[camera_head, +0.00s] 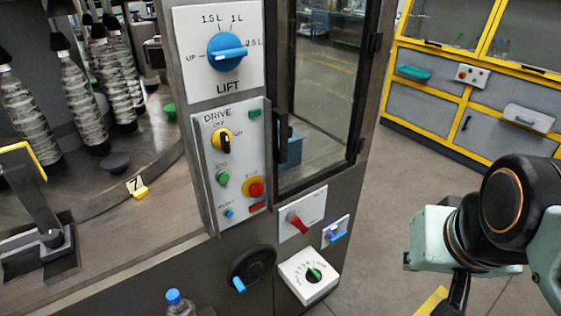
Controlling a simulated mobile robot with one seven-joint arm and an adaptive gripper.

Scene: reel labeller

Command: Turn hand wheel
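The hand wheel (252,265) is a dark round wheel with a blue handle (239,285). It is mounted low on the front of the grey machine cabinet, below the drive panel, with its handle at the lower left of the rim. My arm reaches in from the right edge, with its mint-green and black wrist well to the right of the wheel and apart from it. A dark part below the wrist, perhaps my gripper (459,292), is cut off by the bottom edge. Its fingertips are not clear, so I cannot tell whether it is open or shut.
A LIFT knob (227,52) and a DRIVE panel (235,165) are above the wheel. A red-handled switch (297,222) and a white dial box (310,275) sit to its right. A blue-capped bottle (176,303) stands at lower left. Open floor lies right of the cabinet.

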